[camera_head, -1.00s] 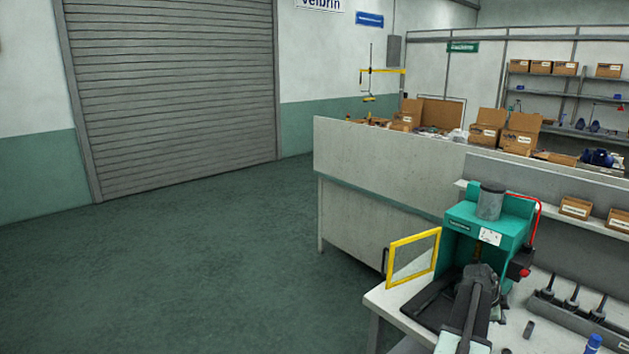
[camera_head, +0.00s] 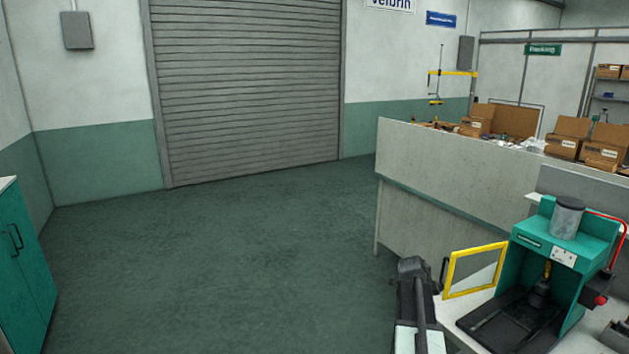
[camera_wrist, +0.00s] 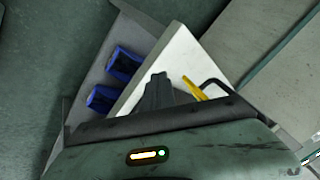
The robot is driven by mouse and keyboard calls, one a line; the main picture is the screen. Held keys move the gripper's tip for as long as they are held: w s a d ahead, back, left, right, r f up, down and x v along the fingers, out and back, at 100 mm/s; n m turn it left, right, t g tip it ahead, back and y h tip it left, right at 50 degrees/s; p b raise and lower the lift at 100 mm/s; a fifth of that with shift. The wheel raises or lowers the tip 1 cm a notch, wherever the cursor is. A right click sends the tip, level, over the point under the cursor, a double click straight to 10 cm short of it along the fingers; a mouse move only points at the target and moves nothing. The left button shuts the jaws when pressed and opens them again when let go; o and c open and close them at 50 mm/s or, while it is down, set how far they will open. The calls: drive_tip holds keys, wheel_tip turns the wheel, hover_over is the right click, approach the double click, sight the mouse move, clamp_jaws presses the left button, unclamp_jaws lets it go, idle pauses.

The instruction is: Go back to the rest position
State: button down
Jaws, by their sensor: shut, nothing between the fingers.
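My gripper (camera_wrist: 160,86) shows in the wrist view as a dark tapered shape with its fingers together and nothing between them. It is above the corner of a pale bench top (camera_wrist: 168,58). In the head view my arm rises at the lower middle, left of the yellow-framed guard (camera_head: 474,270) of the teal press (camera_head: 541,242); the fingertips there are hidden behind the wrist. The press stands on the bench at the lower right, with a grey cylinder (camera_head: 567,217) on top and a dark base plate (camera_head: 512,325). The guard is swung out to the left.
Open green floor (camera_head: 230,255) lies left of the bench, up to the roller shutter (camera_head: 250,90). A teal cabinet (camera_head: 22,270) stands at the left edge. A long grey counter (camera_head: 480,175) with cartons is behind the press. Blue bins (camera_wrist: 125,62) lie beside the bench top in the wrist view.

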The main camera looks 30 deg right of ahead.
drive_tip(key=w+a+f+n+t+y, duration=0.1)
drive_tip(key=w+a+n, duration=0.25)
drive_tip(key=a, duration=0.85)
drive_tip(key=w+a+f+n+y, duration=0.1)
drive_tip(key=w+a+n, duration=0.25)
drive_tip(key=a, duration=0.85)
drive_tip(key=w+a+n+t+y, duration=0.15)
drive_tip(key=w+a, duration=0.25)
drive_tip(key=a, duration=0.8)
drive_tip(key=s+a+f+n+g+y, duration=0.1)
drive_tip(key=s+a+n+g, duration=0.1)
drive_tip(key=s+a+n, duration=0.3)
drive_tip(key=s+a+f+n+g+y, duration=0.1)
drive_tip(key=s+a+n, duration=0.4)
drive_tip(key=a+n, duration=0.6)
drive_tip(key=shift+s+a+g+y, duration=0.3)
drive_tip(key=shift+a+y, duration=0.25)
drive_tip(key=shift+a, duration=0.55)
drive_tip(key=shift+w+f+n, duration=0.1)
drive_tip(key=shift+n, duration=0.15)
